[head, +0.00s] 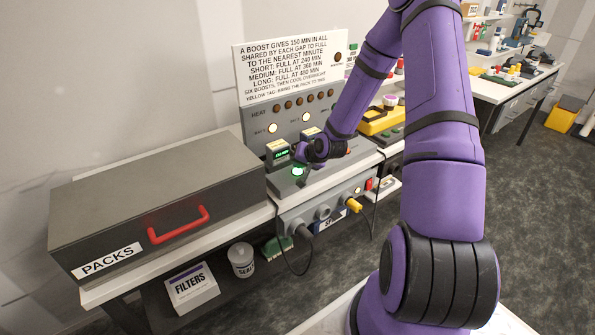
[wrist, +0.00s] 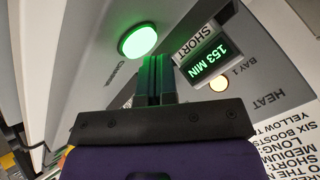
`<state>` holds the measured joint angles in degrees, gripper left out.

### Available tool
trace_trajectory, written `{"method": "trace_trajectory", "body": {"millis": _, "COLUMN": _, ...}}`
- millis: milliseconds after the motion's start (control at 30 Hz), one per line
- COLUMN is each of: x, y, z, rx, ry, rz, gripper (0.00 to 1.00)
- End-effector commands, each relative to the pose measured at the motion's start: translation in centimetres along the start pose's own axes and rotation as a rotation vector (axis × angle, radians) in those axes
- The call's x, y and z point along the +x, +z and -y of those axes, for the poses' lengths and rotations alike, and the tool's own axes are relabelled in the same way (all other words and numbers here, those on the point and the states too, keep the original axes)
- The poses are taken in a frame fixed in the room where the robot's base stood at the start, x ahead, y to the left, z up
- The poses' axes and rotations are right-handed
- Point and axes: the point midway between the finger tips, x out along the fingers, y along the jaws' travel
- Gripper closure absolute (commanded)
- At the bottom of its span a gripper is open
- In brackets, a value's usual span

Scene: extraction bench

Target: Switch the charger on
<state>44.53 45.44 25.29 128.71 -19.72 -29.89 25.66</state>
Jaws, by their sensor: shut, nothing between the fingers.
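The charger (head: 312,185) is a grey unit on the bench with a sloped panel of lamps behind it. Its round button (head: 298,170) glows green; in the wrist view the green button (wrist: 138,40) has a small label beside it, too small to read surely. My gripper (head: 303,155) is over the charger close to the button. In the wrist view its fingers (wrist: 155,68) are together and empty, just beside the button; I cannot tell whether they touch it. A pack marked SHORT (wrist: 205,58) stands in bay 1, its display reading 153 MIN. My arm hides part of the charger's right side.
A grey PACKS case (head: 150,205) with a red handle stands left of the charger. A sign (head: 290,65) stands behind it. A yellow device (head: 382,120) is to the right. Cables hang at the front. A FILTERS box (head: 192,287) and a tub (head: 242,260) sit below.

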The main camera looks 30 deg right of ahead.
Motion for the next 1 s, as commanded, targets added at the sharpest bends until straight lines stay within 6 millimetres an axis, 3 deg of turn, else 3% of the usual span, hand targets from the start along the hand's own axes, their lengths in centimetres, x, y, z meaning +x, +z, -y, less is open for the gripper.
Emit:
{"method": "trace_trajectory", "body": {"millis": 567, "x": -0.9, "y": -0.7, "z": 0.6, "rx": -0.001, "ry": -0.001, "rz": -0.002, "gripper": 1.0}}
{"method": "trace_trajectory", "body": {"millis": 1000, "x": -3.4, "y": -2.6, "z": 2.5, "rx": 0.0, "ry": -0.001, "rz": -0.003, "gripper": 1.0}}
